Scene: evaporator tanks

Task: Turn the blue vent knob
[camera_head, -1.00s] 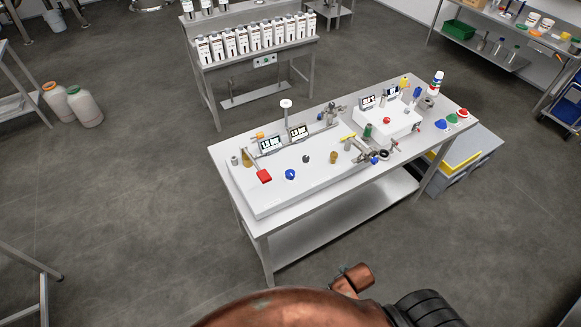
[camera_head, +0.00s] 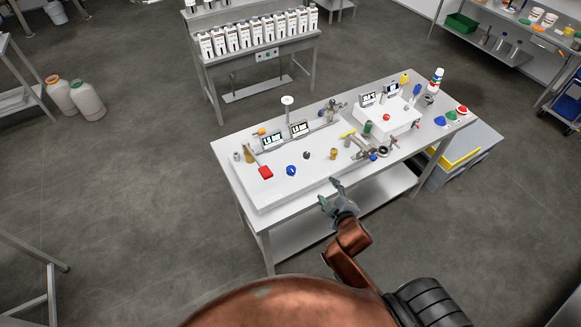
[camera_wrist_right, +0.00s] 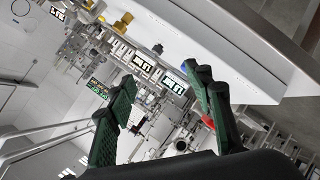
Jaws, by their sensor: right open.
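A blue knob (camera_head: 291,170) sits on top of the white unit on the table's left half, right of a red-ended handle (camera_head: 265,172). A smaller blue part (camera_head: 374,157) is on the fittings further right; I cannot tell whether it is a knob. My right gripper (camera_head: 329,191) is open and empty at the table's front edge, right of and nearer than the blue knob, not touching it. In the right wrist view its two green-padded fingers (camera_wrist_right: 160,85) are spread apart. My left gripper is out of view.
The white unit (camera_head: 272,197) also bears a dark knob (camera_head: 306,155), a brass-coloured knob (camera_head: 333,154) and small displays (camera_head: 299,129). A white box with a red button (camera_head: 386,117) stands on the right half.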

